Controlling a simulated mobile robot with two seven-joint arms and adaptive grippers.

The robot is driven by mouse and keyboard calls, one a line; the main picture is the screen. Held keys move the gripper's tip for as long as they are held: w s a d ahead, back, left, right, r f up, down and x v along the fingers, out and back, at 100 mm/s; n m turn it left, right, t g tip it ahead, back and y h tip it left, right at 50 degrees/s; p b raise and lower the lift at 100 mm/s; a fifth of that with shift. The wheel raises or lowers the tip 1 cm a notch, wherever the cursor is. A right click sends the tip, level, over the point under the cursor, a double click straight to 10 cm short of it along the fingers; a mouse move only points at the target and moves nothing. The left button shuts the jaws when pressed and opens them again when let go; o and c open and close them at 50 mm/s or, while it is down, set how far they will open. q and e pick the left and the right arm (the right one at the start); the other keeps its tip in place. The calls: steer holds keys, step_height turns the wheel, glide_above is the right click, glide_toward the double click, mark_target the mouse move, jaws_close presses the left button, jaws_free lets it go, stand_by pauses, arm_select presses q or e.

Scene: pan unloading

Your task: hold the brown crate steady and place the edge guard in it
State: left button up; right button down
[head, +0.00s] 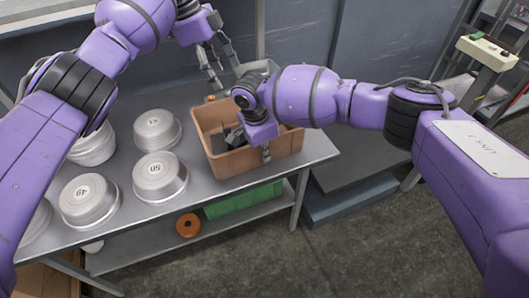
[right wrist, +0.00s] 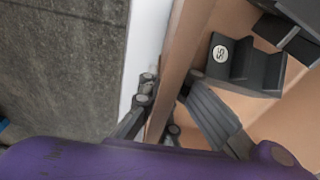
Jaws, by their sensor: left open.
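The brown crate (head: 226,164) stands near the right end of the grey table. In the right wrist view its wall (right wrist: 187,45) runs between the fingers of my right gripper (right wrist: 166,98), one finger inside and one outside. My right gripper (head: 264,153) appears shut on this front wall. A dark grey stepped edge guard (right wrist: 240,66) with a round white label lies in the crate, beside other dark pieces. In the head view these dark pieces (head: 236,137) are partly hidden by my right gripper. My left gripper (head: 224,77) is open and empty, above and behind the crate.
Several round metal pans (head: 160,177) stand on the table (head: 140,214) left of the crate. A green crate (head: 243,200) and an orange ring (head: 188,226) are on the lower shelf. The floor at the front is clear.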

stand_by(0.3)
steer(key=c, duration=1.9)
jaws_free()
steer(key=shift+o, duration=0.2)
steer(key=r, duration=0.4)
steer(key=a+r, duration=0.1)
steer(key=r, duration=0.7)
steer(key=shift+s+a, duration=0.3)
steer(key=shift+a, duration=0.05)
